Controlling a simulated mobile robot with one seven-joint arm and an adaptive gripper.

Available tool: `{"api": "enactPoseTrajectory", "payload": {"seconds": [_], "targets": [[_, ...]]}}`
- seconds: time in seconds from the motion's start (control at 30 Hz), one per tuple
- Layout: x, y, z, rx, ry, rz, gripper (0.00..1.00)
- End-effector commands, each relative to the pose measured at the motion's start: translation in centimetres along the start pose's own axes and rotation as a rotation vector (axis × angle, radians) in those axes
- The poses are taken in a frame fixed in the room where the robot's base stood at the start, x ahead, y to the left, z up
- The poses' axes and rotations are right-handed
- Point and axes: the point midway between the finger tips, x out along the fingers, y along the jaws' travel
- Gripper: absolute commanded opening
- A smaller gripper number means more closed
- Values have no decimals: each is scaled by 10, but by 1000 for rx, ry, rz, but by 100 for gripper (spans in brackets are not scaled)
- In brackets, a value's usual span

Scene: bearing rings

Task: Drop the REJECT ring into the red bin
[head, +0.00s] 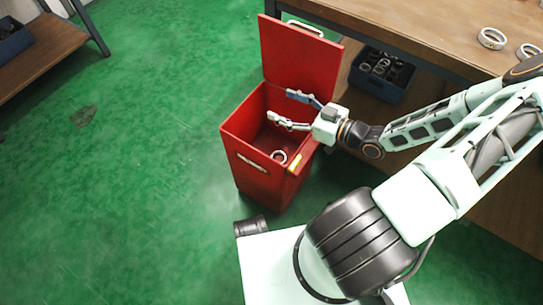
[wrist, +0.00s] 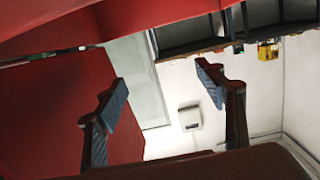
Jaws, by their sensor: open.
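The red bin (head: 262,185) stands on the floor with its lid (head: 298,58) raised. A small pale metal ring (head: 279,156) shows inside it, near the front wall; I cannot read any REJECT marking on it. My gripper (head: 281,106) is over the bin's opening, its two fingers spread wide and nothing between them. In the wrist view my open gripper (wrist: 163,86) is also empty, with red surfaces of the bin (wrist: 55,110) around it. Two more rings, a left one (head: 491,38) and a right one (head: 528,51), lie on the wooden table.
The wooden table (head: 420,22) is at the upper right. A dark blue crate (head: 382,90) holding several rings sits beneath it. A brown shelf (head: 45,62) with a dark container (head: 12,42) is at the far left. The green floor left of the bin is mostly clear.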

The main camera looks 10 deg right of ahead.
Motion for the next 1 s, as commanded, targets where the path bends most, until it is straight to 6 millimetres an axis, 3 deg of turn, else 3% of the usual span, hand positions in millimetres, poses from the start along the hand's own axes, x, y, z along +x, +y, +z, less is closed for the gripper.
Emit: {"api": "enactPoseTrajectory", "payload": {"seconds": [0.17, 0.5, 0.7, 1.0], "targets": [[-11, 1, 1, 0, -2, 3, 64], [-80, 1, 0, -3, -3, 3, 64], [-110, 1, 0, -3, -1, 1, 64], [-120, 0, 0, 0, 1, -1, 64]]}}
